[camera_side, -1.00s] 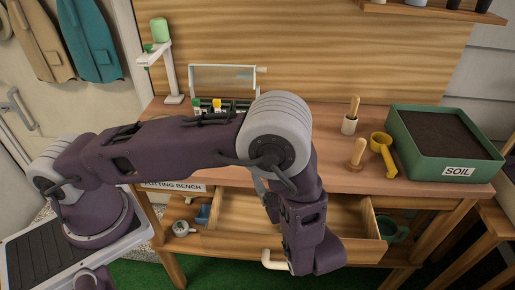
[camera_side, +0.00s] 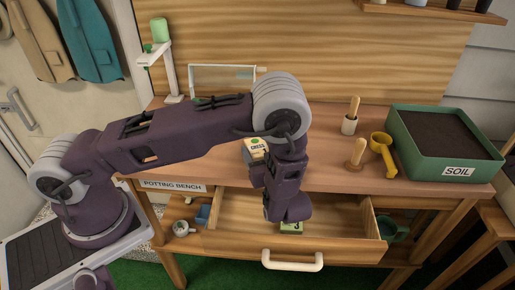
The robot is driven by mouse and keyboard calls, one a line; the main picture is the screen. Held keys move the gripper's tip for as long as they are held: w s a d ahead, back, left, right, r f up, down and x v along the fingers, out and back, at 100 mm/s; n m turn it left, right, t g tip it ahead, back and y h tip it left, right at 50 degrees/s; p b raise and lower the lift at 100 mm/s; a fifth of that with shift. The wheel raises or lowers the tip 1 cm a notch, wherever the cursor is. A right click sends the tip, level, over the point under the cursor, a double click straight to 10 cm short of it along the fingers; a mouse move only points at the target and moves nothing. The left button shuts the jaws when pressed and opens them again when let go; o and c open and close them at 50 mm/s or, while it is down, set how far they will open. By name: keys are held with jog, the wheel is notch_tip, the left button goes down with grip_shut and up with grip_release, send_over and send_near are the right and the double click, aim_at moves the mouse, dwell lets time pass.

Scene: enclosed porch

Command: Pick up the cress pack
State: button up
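A pale pack with a green mark and a label that reads CRESS (camera_side: 257,145) shows just left of my forearm, over the bench top. Its lower part is partly covered, and I cannot tell whether it rests on something. The end of my arm with my gripper (camera_side: 285,212) is low over the open drawer (camera_side: 235,240). My fingers are hidden, so I cannot tell whether they are open or shut. A small green-labelled pack (camera_side: 291,227) lies in the drawer just below my arm's end and is partly covered by it.
The drawer sticks out, with a white handle (camera_side: 292,262) at its front. On the bench (camera_side: 330,178) stand two wooden-handled tools, a yellow scoop (camera_side: 383,150) and a green soil box (camera_side: 440,145). A white stand (camera_side: 170,75) is at the back left.

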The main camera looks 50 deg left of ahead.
aim_at(260, 152)
jog(key=c, duration=1)
notch_tip(260, 152, up, 10)
notch_tip(260, 152, down, 10)
jog(key=shift+r, duration=0.2)
